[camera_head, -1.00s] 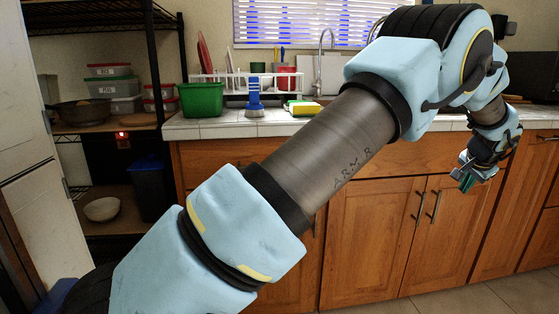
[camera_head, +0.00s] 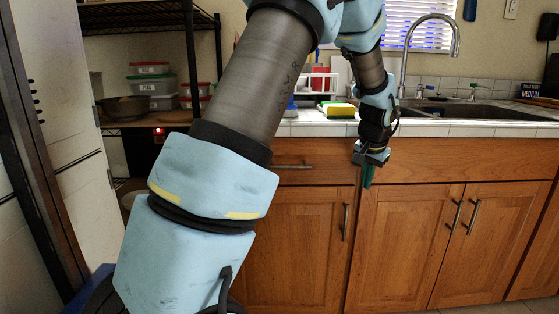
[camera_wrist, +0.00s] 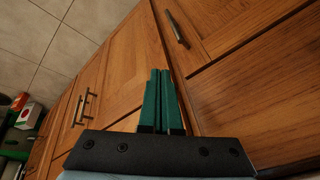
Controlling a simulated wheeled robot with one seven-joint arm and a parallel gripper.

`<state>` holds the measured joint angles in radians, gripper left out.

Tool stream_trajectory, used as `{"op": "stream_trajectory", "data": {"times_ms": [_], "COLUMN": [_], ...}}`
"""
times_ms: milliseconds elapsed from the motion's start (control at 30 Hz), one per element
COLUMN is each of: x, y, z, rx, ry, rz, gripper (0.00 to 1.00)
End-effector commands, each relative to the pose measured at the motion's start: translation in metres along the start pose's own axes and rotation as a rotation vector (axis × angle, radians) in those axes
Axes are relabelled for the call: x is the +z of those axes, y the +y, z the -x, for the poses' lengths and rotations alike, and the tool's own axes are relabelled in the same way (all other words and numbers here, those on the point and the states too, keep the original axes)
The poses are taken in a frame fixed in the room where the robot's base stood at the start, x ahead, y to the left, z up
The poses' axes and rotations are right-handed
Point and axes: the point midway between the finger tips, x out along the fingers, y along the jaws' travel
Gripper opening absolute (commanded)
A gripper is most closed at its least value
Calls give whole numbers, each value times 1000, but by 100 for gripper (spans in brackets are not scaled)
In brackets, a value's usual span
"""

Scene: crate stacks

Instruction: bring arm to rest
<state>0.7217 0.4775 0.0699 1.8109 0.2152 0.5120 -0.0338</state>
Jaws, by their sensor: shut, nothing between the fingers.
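My gripper (camera_head: 368,175) hangs in front of the wooden cabinet (camera_head: 300,235), just below the counter edge, with its fingers pointing down. In the wrist view its two green fingers (camera_wrist: 160,95) lie side by side with nothing held between them. The gripper is shut and empty. My arm spans the left and middle of the head view, bent over at the top, and hides part of the counter and cabinet.
The tiled counter (camera_head: 430,128) holds a yellow-green sponge (camera_head: 338,109) and a sink with a faucet (camera_head: 432,38). A black shelf (camera_head: 150,18) with containers stands at the left. In the wrist view, bare tile floor (camera_wrist: 40,35) shows at upper left.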

Motion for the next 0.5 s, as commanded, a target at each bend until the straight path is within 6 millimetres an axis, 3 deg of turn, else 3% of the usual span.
{"op": "stream_trajectory", "data": {"times_ms": [33,200,333,500], "x": [27,119,191,268], "y": [-24,-75,-95,-99], "z": [6,23,38,54], "rx": [0,8,12,16], "ry": [-23,-96,-146,-197], "rz": [59,247,390,539], "gripper": [0,0,0,0]}}
